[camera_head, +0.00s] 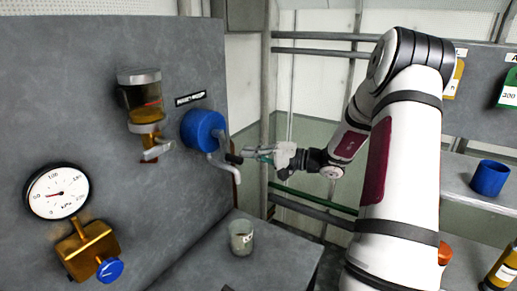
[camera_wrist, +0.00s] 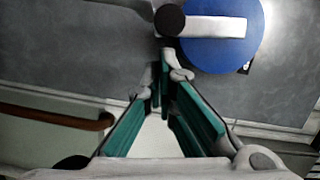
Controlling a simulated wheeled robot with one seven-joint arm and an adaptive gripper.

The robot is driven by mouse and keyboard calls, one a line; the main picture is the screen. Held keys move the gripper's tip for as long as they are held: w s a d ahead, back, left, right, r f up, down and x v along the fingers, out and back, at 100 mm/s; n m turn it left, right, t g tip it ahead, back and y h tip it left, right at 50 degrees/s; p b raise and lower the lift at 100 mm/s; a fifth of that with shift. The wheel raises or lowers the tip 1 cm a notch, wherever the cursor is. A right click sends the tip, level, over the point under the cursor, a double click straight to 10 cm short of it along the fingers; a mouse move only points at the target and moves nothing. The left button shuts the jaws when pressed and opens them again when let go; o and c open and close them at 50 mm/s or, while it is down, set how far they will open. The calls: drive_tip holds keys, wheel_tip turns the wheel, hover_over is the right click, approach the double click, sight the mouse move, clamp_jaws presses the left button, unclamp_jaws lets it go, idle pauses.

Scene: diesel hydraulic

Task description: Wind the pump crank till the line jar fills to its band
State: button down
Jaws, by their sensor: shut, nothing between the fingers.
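The blue round pump (camera_head: 204,130) is mounted on the grey panel, with a pale crank arm (camera_head: 222,168) on its front. The black crank grip (camera_head: 234,158) points out towards my gripper (camera_head: 256,154). In the wrist view the crank grip (camera_wrist: 170,20) lies just beyond my green-padded fingers (camera_wrist: 165,78), with the crank arm (camera_wrist: 218,27) across the pump (camera_wrist: 222,58). My gripper is shut and empty; whether its tips touch the grip is unclear. The line jar (camera_head: 141,96) on the panel has a red band and dark amber contents; its exact level is hard to read.
A pressure gauge (camera_head: 58,191) and a brass valve (camera_head: 88,246) with a blue knob (camera_head: 110,270) are at the lower left. A cup (camera_head: 241,236) stands on the bench (camera_head: 272,262) below the crank. At right a shelf (camera_head: 462,186) holds a blue cup (camera_head: 490,178).

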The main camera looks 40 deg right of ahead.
drive_tip(key=shift+s+a+f, duration=0.1)
drive_tip(key=shift+a, duration=0.1)
drive_tip(key=a+m, duration=0.1)
drive_tip(key=f+m, duration=0.1)
drive_tip(key=m, duration=0.1)
drive_tip(key=shift+s+a, duration=0.3)
drive_tip(key=shift+a, duration=0.1)
drive_tip(key=shift+s, duration=0.1)
